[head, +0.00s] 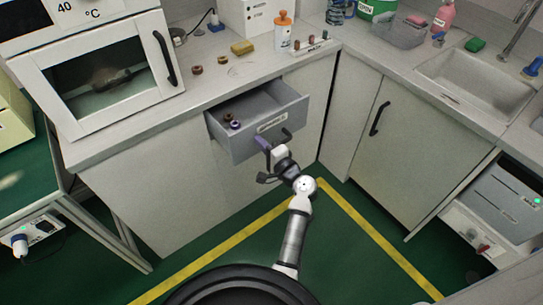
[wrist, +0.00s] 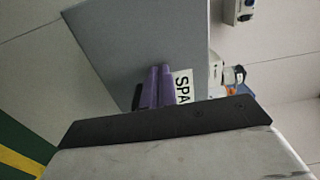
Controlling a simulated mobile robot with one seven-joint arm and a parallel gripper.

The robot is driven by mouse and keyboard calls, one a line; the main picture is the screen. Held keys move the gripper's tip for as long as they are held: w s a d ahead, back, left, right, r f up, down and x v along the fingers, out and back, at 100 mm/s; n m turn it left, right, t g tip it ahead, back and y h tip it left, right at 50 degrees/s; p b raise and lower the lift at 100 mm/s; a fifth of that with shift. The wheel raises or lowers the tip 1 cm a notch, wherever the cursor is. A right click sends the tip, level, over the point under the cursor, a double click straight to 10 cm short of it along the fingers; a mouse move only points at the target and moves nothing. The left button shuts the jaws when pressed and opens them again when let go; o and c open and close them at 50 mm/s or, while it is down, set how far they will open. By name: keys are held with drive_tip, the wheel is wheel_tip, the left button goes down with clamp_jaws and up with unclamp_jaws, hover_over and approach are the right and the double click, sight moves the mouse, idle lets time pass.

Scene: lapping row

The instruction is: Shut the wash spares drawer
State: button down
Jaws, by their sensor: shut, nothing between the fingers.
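The wash spares drawer (head: 245,142) is grey and stands pulled out from under the counter in the head view. Its front carries a white label (head: 272,122) and a dark handle (head: 287,135). A few small round parts lie inside it. My gripper (head: 262,143) is shut and empty, its purple fingers at the drawer front just below the label. In the wrist view the purple fingertips (wrist: 156,88) are together against or very close to the grey drawer front (wrist: 135,45); contact cannot be told. Part of the label shows beside them.
A closed cupboard door (head: 390,135) stands to the right. The green floor with yellow lines is clear around my arm.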

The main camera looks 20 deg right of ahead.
drive_tip(key=b+x, duration=0.2)
drive_tip(key=x, duration=0.5)
drive_tip(key=b+x, duration=0.2)
drive_tip(key=x, duration=0.4)
drive_tip(key=shift+w+a+f, duration=0.1)
drive_tip(key=shift+w+f, duration=0.1)
drive_tip(key=shift+w, duration=0.15)
drive_tip(key=shift+w+a+r+b, duration=0.1)
drive_tip(key=shift+w+b, duration=0.2)
drive_tip(key=shift+w+r, duration=0.15)
drive_tip(key=shift+r, duration=0.2)
drive_tip(key=shift+a, duration=0.15)
